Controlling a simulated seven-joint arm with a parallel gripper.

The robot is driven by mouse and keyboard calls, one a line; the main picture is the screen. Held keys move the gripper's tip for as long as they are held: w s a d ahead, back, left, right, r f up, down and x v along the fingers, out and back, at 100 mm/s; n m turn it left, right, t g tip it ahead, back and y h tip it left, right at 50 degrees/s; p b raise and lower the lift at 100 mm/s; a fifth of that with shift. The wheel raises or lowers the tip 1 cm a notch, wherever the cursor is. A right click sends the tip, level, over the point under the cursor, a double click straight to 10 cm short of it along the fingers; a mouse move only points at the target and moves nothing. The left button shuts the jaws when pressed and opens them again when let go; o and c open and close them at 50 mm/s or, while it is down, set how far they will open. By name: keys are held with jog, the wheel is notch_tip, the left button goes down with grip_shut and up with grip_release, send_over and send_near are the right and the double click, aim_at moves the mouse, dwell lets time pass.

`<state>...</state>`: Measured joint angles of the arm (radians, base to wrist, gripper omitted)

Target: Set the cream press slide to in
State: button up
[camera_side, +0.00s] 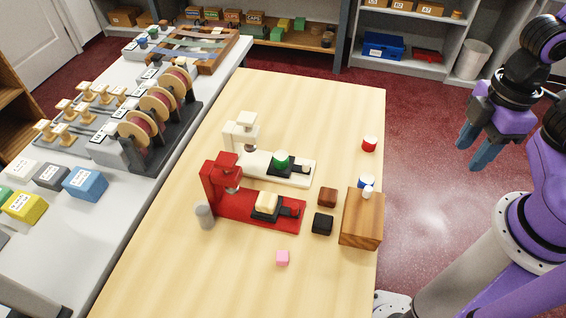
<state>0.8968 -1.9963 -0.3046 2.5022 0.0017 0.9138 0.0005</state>
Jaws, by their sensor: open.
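The cream press (239,135) stands upright behind the red press (218,180), with its low base running to the right. Its dark slide (300,169) sits on the right part of the base, out from under the press head. A green round piece (282,160) rests on the slide. My gripper (474,156) is open and empty, pointing down at the upper right, beyond the table's right edge and well apart from the cream press.
The red press has a dark slide bearing a cream block (266,202). A wooden box (361,222), brown block (327,197), black block (322,224), red-and-white cylinder (370,144), pink cube (282,258) and grey cylinder (205,216) stand nearby. The table's far part (300,100) is clear.

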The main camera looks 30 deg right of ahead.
jog(key=shift+o, duration=0.3)
jog(key=m, duration=1.3)
send_over(306, 163)
notch_tip(306, 163, down, 4)
notch_tip(306, 163, down, 17)
jog(key=shift+f, duration=0.1)
